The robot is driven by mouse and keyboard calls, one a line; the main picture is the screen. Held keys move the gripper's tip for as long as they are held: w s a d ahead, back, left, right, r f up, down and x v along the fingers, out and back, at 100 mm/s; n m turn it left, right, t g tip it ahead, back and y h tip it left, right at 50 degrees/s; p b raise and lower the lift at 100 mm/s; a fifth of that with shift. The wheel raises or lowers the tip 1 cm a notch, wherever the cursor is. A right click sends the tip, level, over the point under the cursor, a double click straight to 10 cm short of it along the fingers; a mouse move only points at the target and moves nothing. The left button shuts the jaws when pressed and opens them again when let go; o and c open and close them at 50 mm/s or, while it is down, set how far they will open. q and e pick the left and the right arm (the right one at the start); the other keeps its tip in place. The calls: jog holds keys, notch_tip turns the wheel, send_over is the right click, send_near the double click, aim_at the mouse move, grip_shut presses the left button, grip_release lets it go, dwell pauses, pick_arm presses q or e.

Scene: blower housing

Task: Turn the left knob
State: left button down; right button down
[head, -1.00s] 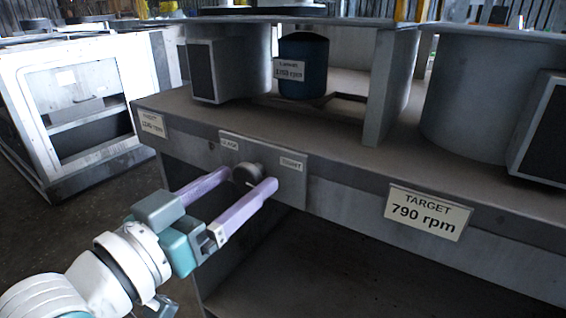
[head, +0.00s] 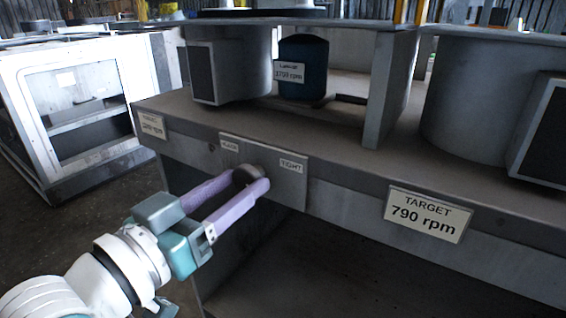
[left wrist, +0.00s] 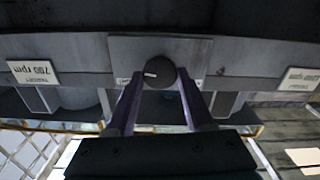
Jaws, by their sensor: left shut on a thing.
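The left knob (head: 246,173) is a dark round knob on a grey plate (head: 283,190) on the bench's front edge. Small labels sit at the plate's upper left and right; the right one reads TIGHT. In the left wrist view the knob (left wrist: 160,73) faces the camera, upside down, with a short white mark left of its centre. My left gripper (head: 251,181) has its two purple fingers on either side of the knob and is shut on it. The fingers also show in the left wrist view (left wrist: 160,80). My right gripper is not in view.
A TARGET 790 rpm sign (head: 428,214) hangs on the bench front to the right. Another target sign (head: 152,125) is at the left corner. A blue cylinder (head: 302,62) with an rpm label stands behind the edge. A white cabinet (head: 80,95) stands at left.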

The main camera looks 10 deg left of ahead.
pick_arm(q)
jog(key=shift+m, duration=0.3)
jog(key=m+p, duration=0.1)
jog(key=m, duration=0.2)
jog(key=shift+r, duration=0.1)
jog(key=shift+m+p, duration=0.55)
jog(key=shift+m, duration=1.35)
jog(key=shift+c, duration=1.4)
grip_release()
jog(key=p+v, duration=0.2)
jog(key=v, duration=0.8)
